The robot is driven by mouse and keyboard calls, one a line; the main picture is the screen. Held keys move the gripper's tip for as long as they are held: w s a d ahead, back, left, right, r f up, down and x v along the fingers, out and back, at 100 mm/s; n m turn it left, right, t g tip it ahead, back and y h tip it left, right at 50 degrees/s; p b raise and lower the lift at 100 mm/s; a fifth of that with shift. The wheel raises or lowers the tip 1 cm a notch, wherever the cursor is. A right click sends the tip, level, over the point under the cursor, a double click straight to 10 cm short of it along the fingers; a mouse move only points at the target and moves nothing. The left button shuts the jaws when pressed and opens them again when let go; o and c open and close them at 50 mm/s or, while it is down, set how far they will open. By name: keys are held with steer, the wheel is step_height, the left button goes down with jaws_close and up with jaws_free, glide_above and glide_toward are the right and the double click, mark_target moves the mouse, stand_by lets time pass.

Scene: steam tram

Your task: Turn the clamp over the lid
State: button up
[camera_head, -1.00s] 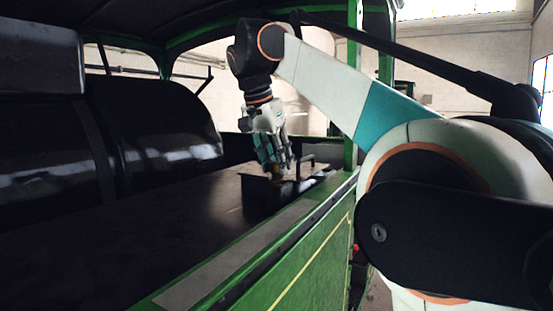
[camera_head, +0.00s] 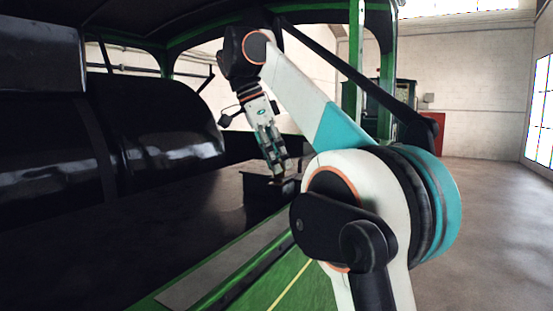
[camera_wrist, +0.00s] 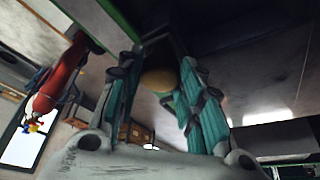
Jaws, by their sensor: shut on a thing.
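My gripper (camera_head: 277,168) points down at a small dark box (camera_head: 259,193) at the far end of the dark flat top. In the wrist view, my gripper's two teal fingers (camera_wrist: 155,85) close around a tan rounded knob (camera_wrist: 159,80), which I take for the clamp's handle. The knob lies between the fingers, near their tips. The rest of the clamp is hidden or too dark to make out, and I cannot tell the lid's edge from the box or how far the clamp lies across it.
A dark flat top (camera_head: 150,225) spreads left of the box, with a black rounded tank (camera_head: 155,125) behind it. A green side panel (camera_head: 270,265) with a pale ledge runs along the right. A green post (camera_head: 353,70) stands behind my arm. Open floor (camera_head: 490,220) lies at right.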

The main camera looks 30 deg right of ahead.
stand_by(0.4)
steer(key=o, duration=1.1)
steer(key=shift+c, duration=0.2)
steer(key=shift+a+r, duration=0.15)
steer(key=shift+r, duration=0.2)
steer(key=w+a, duration=0.2)
steer(key=a, duration=1)
steer(key=shift+w+r, duration=0.2)
steer(key=shift+w, duration=0.15)
steer(key=shift+f, duration=0.1)
